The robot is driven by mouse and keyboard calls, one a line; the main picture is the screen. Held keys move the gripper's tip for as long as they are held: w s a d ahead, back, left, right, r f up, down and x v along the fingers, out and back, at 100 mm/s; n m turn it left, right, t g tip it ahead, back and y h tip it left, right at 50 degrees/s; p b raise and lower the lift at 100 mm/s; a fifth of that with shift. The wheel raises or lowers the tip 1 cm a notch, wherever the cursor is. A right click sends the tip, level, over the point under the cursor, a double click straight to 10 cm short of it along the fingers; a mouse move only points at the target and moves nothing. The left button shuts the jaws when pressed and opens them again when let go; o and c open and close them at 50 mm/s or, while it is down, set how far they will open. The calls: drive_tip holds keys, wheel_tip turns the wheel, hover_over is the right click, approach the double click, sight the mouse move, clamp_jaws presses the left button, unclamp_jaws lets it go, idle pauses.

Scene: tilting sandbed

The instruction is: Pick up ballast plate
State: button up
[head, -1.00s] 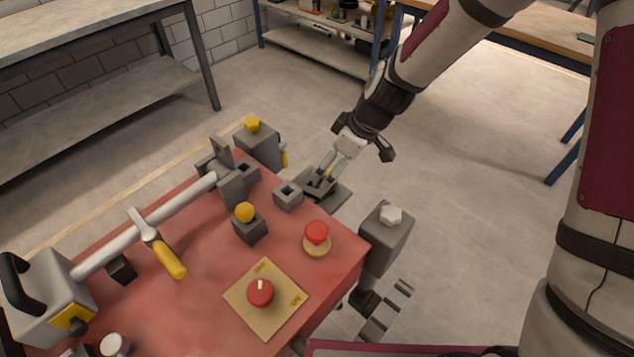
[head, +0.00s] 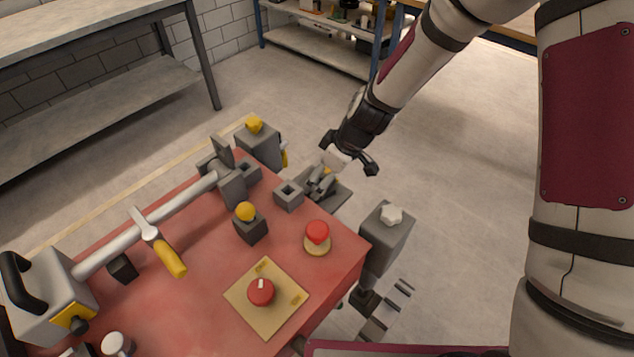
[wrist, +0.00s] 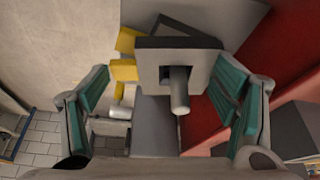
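A grey square plate (wrist: 153,59) with a dark top edge and a round peg (wrist: 180,95) sticking out of its middle shows in the wrist view. It looks like the ballast plate, though I cannot be sure. My gripper (wrist: 169,118) is open, with one teal-padded finger on each side of the plate and a gap to both. There the fingers and small grey parts overlap, so the plate is not clearly visible.
The red table (head: 203,285) carries a hollow grey socket (head: 288,195), a red mushroom button (head: 317,233), a yellow-topped knob (head: 245,212) and a long pipe (head: 148,233). A grey post (head: 386,240) stands at the right corner. Yellow parts (wrist: 124,69) sit beside the plate.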

drive_tip(key=shift+w+r, duration=0.1)
drive_tip(key=shift+r, duration=0.25)
wheel_tip(320, 180, up, 8)
drive_tip(key=shift+r, duration=0.2)
drive_tip(key=shift+r+p, duration=1.8)
drive_tip(key=shift+r, duration=1.9)
drive_tip(key=shift+d, duration=0.1)
